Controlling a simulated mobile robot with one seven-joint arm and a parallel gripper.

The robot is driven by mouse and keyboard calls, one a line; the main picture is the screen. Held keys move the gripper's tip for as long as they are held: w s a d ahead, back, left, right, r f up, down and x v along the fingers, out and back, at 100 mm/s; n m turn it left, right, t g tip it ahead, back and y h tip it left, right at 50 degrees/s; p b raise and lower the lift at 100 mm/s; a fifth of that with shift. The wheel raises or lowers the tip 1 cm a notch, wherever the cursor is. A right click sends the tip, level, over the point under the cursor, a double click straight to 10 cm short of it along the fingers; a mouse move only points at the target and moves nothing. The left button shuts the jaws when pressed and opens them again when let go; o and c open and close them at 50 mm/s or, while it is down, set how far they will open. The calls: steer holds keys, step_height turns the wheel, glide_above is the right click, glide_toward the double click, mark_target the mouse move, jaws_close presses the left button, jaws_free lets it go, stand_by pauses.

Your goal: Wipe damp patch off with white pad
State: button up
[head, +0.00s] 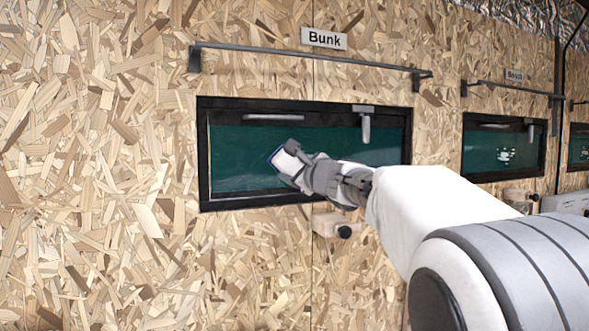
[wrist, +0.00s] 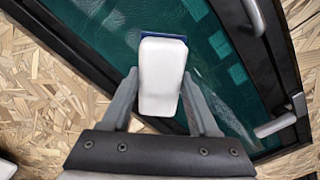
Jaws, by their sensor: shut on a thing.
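The white pad (head: 285,161) has a dark blue edge and is held up against or just in front of the dark green pane (head: 235,165) of the black-framed window under the "Bunk" sign. My gripper (head: 300,172) is shut on the white pad, which also shows between its two fingers in the wrist view (wrist: 162,80). The blue face points toward the glass; I cannot tell whether it touches. Faint pale streaks (wrist: 207,90) show on the glass right of the pad in the wrist view; I cannot tell whether they are the damp patch. The pad and gripper hide part of the pane.
A dark rail (head: 310,58) runs above the window. A handle (head: 366,125) sticks out at the frame's upper right. A wooden block with a dark knob (head: 335,226) sits below. A second window (head: 503,150) to the right bears a small whitish mark. Chipboard wall surrounds them.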

steer(key=shift+w+a, duration=0.25)
steer(key=shift+w, duration=0.35)
stand_by(0.4)
steer(key=shift+w+d+p, duration=0.1)
steer(key=shift+w+d, duration=0.15)
steer(key=shift+d, duration=0.4)
steer(key=shift+w+d+p, duration=0.15)
steer(key=shift+w+d, duration=0.05)
steer(key=shift+d, duration=0.4)
steer(key=shift+w+d+p, duration=0.1)
steer(key=shift+w+d, duration=0.15)
steer(key=shift+d, duration=0.4)
steer(key=w+d, duration=0.3)
steer(key=d, duration=0.4)
steer(key=shift+d+p, duration=0.15)
steer(key=shift+p, duration=0.3)
steer(key=shift+w, duration=0.1)
steer(key=shift+s+a+b, duration=0.6)
steer(key=shift+s+a, duration=0.15)
steer(key=shift+a, duration=1.1)
steer(key=shift+s+a+b, duration=0.55)
steer(key=shift+s+a, duration=0.25)
steer(key=shift+a, duration=1.1)
steer(key=shift+s+a+b, duration=0.6)
steer(key=shift+s+a, duration=0.15)
steer(key=shift+a, duration=1.1)
